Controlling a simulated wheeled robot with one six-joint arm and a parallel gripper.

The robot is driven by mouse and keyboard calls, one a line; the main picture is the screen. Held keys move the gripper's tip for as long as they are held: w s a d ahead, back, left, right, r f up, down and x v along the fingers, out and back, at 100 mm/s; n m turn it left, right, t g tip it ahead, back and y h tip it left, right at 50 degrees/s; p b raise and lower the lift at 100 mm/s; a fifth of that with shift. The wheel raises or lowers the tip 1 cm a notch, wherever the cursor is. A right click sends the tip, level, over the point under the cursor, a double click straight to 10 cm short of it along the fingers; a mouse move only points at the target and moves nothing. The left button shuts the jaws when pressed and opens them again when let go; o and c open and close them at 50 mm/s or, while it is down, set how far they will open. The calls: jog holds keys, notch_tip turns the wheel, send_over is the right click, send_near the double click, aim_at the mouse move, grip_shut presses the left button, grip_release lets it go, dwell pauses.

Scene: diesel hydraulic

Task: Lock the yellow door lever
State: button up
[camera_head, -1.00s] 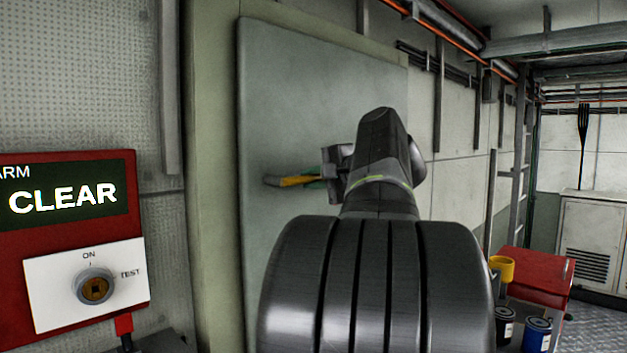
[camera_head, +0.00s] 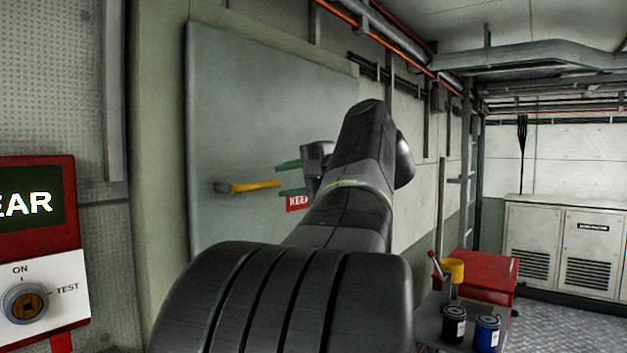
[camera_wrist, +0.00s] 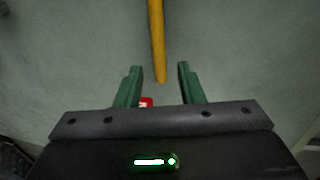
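The yellow door lever (camera_head: 254,186) sticks out level to the right from its grey pivot on a grey-green door (camera_head: 260,100). My gripper (camera_head: 284,180) is just right of the lever's free end, with its two green fingers apart, one above and one below the lever's line. In the wrist view the lever (camera_wrist: 157,40) comes down from the top edge, and its tip lies between the open fingers of my gripper (camera_wrist: 157,82). No contact between fingers and lever shows. The lever's pivot is out of the wrist view.
A red alarm panel (camera_head: 64,240) with a knob (camera_head: 25,302) is at the left. At the lower right are paint cans (camera_head: 487,333), a red box (camera_head: 482,277) and open floor (camera_head: 560,325).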

aim_at(267, 183)
jog(key=v, duration=0.6)
jog(key=shift+s+d+b, duration=0.2)
jog(key=shift+d+b, duration=0.05)
jog(key=shift+b, duration=0.05)
jog(key=shift+r, duration=0.15)
jog(key=p+x, duration=0.2)
jog(key=x, duration=1.2)
jog(key=shift+s+d, duration=0.15)
jog(key=shift+s+d, duration=0.3)
jog(key=shift+d, duration=0.1)
jog(key=b+v, duration=0.2)
jog(key=v, duration=1)
jog(key=p+x, duration=0.2)
jog(key=x, duration=1.1)
jog(key=shift+a, duration=0.15)
jog(key=shift+w+m, duration=0.15)
jog(key=shift+m, duration=0.15)
jog(key=shift+f+m, duration=0.3)
jog(key=shift+f, duration=0.2)
